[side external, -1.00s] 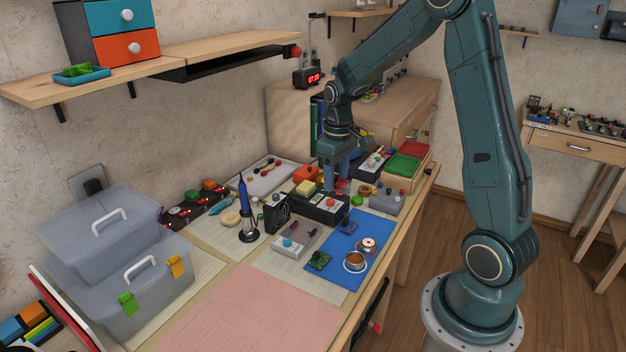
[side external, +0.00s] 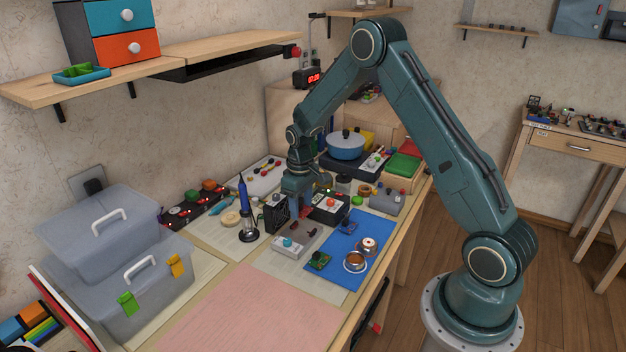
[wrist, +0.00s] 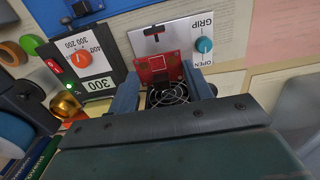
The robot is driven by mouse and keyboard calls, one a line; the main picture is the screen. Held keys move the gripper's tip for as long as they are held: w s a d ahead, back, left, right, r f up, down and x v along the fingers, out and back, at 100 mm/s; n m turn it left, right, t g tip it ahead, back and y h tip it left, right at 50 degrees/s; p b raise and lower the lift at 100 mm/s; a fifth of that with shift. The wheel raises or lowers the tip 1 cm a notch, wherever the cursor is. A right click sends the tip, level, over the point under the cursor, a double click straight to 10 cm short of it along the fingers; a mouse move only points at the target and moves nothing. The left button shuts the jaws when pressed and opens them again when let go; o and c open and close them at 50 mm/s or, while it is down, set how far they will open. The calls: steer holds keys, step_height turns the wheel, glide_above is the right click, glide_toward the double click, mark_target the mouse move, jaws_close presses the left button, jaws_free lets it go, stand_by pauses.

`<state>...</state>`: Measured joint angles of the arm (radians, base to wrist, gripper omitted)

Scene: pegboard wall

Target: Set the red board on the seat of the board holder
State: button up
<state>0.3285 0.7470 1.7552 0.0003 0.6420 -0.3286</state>
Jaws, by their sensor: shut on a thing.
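My gripper (side external: 304,212) is shut on the red board (wrist: 157,70), which shows between the two fingers in the wrist view. In the side view the board is small and mostly hidden by the fingers (wrist: 160,90). The board holder (side external: 290,244) is a pale block with a teal knob; the wrist view shows its grey plate (wrist: 178,38), marked GRIP and OPEN, with a dark T-shaped part on it. The board is above the worktop, near the holder's plate. I cannot tell whether it touches the holder.
A black fan (side external: 277,213) stands close to my gripper's left. A black station (side external: 330,207) with a red knob is close on the right. The pink sheet (side external: 245,305) in front is clear.

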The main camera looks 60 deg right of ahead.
mark_target(302, 211)
steer(key=shift+f, duration=0.2)
steer(key=shift+f, duration=2.2)
steer(key=shift+f, duration=0.55)
stand_by(0.8)
steer(key=o, duration=1)
steer(key=shift+r, duration=0.15)
steer(key=shift+r, duration=2.9)
